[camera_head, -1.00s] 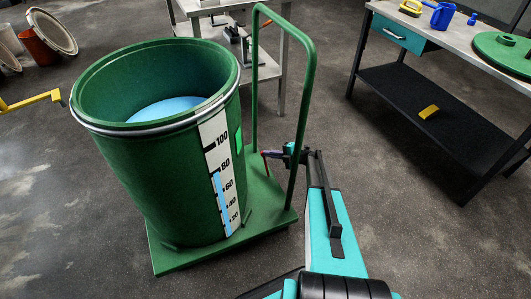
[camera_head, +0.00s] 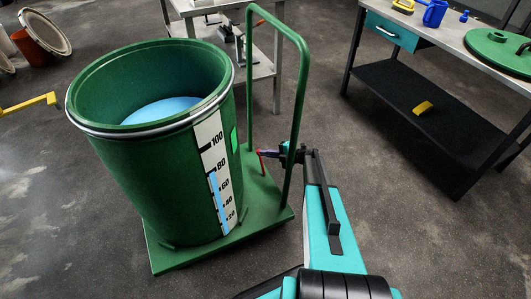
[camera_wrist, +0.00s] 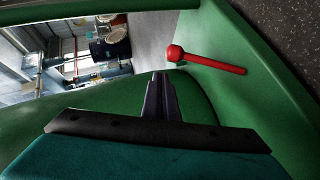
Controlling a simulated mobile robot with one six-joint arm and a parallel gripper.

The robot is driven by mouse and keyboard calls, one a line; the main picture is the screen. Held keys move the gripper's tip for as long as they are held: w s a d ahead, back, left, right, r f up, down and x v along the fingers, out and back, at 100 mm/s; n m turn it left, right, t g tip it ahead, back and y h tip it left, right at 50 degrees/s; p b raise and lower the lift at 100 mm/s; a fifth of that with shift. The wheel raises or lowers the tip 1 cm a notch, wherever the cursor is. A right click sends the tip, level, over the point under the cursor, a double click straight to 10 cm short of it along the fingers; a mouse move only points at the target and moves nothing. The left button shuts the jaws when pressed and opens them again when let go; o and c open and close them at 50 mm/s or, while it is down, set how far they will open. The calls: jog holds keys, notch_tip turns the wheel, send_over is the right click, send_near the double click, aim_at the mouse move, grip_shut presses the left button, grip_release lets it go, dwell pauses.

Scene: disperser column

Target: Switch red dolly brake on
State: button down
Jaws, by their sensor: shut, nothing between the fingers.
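The red brake lever (camera_wrist: 208,62) is a rod with a round knob, on the green dolly (camera_wrist: 275,120). In the wrist view it lies just beyond my fingertips, up and to the right, with its knob close to them. In the head view the red lever (camera_head: 262,165) stands near the dolly's handle side, beside the green drum (camera_head: 160,160). My gripper (camera_wrist: 160,76) is shut and empty. In the head view my gripper (camera_head: 264,153) reaches past the handle post close to the lever; contact cannot be told.
The green tube handle (camera_head: 300,110) of the dolly rises right beside my arm. The drum holds blue liquid (camera_head: 160,110). A workbench (camera_head: 440,100) stands right and a grey table (camera_head: 265,70) behind. Open floor lies at right.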

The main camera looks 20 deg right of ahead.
jog(key=r+v, duration=0.1)
jog(key=v, duration=0.9)
jog(key=shift+d+r+p, duration=0.2)
jog(key=shift+r+p, duration=0.15)
jog(key=shift+p, duration=0.05)
jog(key=shift+w, duration=0.2)
